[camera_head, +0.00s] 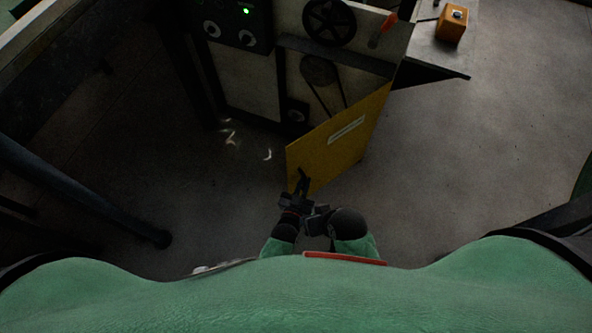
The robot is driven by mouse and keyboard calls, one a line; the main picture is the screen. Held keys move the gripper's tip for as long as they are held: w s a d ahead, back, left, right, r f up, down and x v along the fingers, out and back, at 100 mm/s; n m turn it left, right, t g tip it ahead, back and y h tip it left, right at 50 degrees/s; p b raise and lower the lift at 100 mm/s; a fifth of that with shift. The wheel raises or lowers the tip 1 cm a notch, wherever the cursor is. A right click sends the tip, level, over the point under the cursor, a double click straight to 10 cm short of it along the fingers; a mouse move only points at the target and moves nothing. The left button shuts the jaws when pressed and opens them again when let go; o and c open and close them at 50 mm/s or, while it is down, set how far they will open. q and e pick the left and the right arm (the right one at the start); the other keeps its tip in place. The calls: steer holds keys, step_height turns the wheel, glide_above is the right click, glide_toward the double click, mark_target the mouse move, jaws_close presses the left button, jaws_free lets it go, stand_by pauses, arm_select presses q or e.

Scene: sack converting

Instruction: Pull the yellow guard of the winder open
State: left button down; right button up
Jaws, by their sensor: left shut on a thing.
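The yellow guard (338,142) of the winder stands swung out from the machine, angled toward me, with a white label on its face. The winder (250,85) is a dark-framed machine with pale panels, and a belt and pulley show behind the guard. My left gripper (302,182) is at the guard's lower near edge and shut on it; the exact grip point is small and dark. My right gripper is not in view.
A grey table (440,50) with an orange box (453,23) stands at the upper right. White scraps (232,138) lie on the floor left of the guard. A dark bar (80,192) crosses the left side. The floor to the right is clear.

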arm_select(q)
steer(key=shift+s+d+r, duration=0.3)
steer(key=shift+s+d, duration=0.1)
steer(key=shift+d, duration=0.35)
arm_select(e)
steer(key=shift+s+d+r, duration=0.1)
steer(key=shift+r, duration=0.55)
arm_select(q)
steer(key=c, duration=1.5)
jaws_free()
steer(key=shift+a+f, duration=0.1)
steer(key=shift+f, duration=0.05)
steer(key=shift+s+a, duration=0.1)
steer(key=shift+s, duration=0.05)
